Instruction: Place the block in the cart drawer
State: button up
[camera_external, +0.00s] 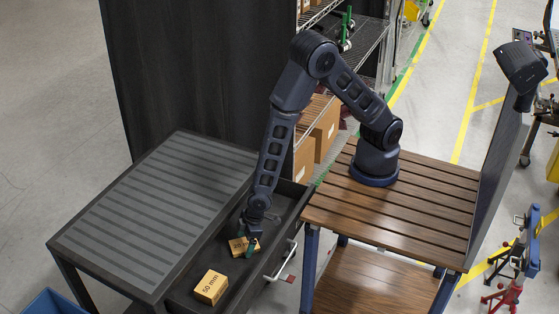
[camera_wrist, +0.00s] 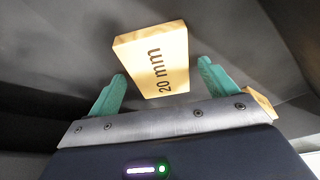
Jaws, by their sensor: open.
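In the external view the cart drawer (camera_external: 284,212) is pulled out from the dark cart. One wooden block (camera_external: 211,287) marked "50 mm" lies in its front part. A second wooden block (camera_external: 238,246) lies further back, partly hidden by my gripper (camera_external: 250,240). In the wrist view this block (camera_wrist: 155,60) reads "20 mm" and is tilted in the picture. My gripper (camera_wrist: 161,88) is open, with its green fingers on either side of this block; I cannot tell whether they touch it. An edge of another wooden block (camera_wrist: 260,102) shows behind the right finger.
The cart's ribbed top (camera_external: 150,210) lies left of the drawer. The drawer handle (camera_external: 281,262) sticks out on the right. My arm stands on a slatted wooden table (camera_external: 420,205). A dark panel (camera_external: 190,80) and shelves with boxes (camera_external: 325,130) stand behind.

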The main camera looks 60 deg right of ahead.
jog(key=v, duration=1.1)
jog(key=shift+r, duration=0.4)
jog(key=shift+s+d, duration=0.1)
jog(key=w+d+r+m+y, duration=0.15)
jog(key=w+d+r, duration=0.25)
jog(key=d+r, duration=0.75)
jog(key=w+d+r+m+h, duration=0.1)
jog(key=w+d+r+m, duration=0.25)
jog(key=d+r, duration=0.75)
jog(key=s+d+r+m+h, duration=0.1)
jog(key=s+d+r, duration=0.2)
jog(key=d, duration=0.5)
jog(key=s+d+r+m+t+h, duration=0.1)
jog(key=s+d+r, duration=0.2)
jog(key=d, duration=0.6)
jog(key=s+d+r+m+t+h, duration=0.1)
jog(key=s+d+r+m, duration=0.1)
jog(key=s+d+r, duration=0.2)
jog(key=s+d, duration=0.2)
jog(key=d, duration=0.2)
jog(key=shift+s+d, duration=0.15)
jog(key=shift+d, duration=0.15)
